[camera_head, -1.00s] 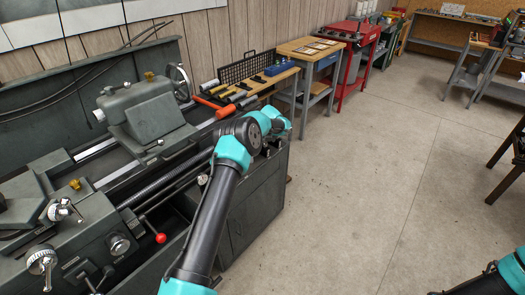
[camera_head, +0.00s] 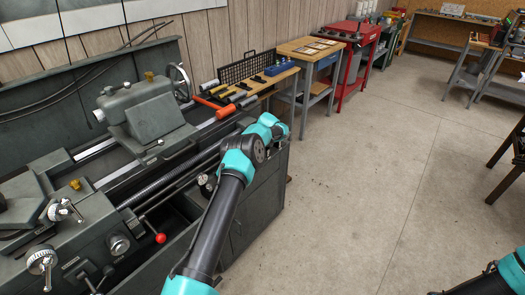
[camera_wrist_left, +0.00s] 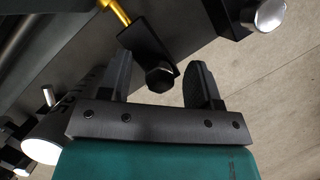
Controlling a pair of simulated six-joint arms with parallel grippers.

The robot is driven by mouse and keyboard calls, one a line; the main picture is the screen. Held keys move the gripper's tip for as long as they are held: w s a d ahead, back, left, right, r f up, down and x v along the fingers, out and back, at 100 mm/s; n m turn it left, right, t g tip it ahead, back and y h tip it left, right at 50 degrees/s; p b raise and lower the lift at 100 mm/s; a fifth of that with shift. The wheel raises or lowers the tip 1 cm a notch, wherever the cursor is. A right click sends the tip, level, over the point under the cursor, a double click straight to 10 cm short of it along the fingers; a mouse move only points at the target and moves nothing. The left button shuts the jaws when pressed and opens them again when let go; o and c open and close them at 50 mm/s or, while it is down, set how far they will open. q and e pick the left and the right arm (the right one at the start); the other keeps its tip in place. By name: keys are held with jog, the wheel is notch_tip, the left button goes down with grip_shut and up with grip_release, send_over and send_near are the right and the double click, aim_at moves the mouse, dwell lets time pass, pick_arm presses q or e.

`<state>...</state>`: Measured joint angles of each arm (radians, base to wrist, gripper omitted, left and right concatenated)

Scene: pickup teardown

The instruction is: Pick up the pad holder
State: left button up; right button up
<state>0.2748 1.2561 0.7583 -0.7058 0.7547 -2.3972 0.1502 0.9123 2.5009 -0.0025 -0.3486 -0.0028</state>
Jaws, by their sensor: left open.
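My left gripper (camera_wrist_left: 156,62) is open in the left wrist view, with one dark finger on each side. Between the fingers, seemingly beyond the tips, is a dark part with a black faceted end (camera_wrist_left: 160,77), a dark flat plate (camera_wrist_left: 145,42) and a brass-coloured rod (camera_wrist_left: 117,11). I cannot tell for sure whether this is the pad holder, and I see no contact with the fingers. In the head view my left arm hides its gripper by the right end of the grey lathe (camera_head: 150,118). My right gripper is out of view.
Metal knobs (camera_wrist_left: 270,14) lie close to the gripper in the left wrist view. A wooden bench (camera_head: 272,78) with tools stands behind the lathe, and a red cabinet (camera_head: 347,75) stands farther back.

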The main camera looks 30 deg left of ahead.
pick_arm(q)
jog(key=shift+c, duration=0.2)
grip_shut()
dwell(0.4)
jog(key=shift+r, duration=0.1)
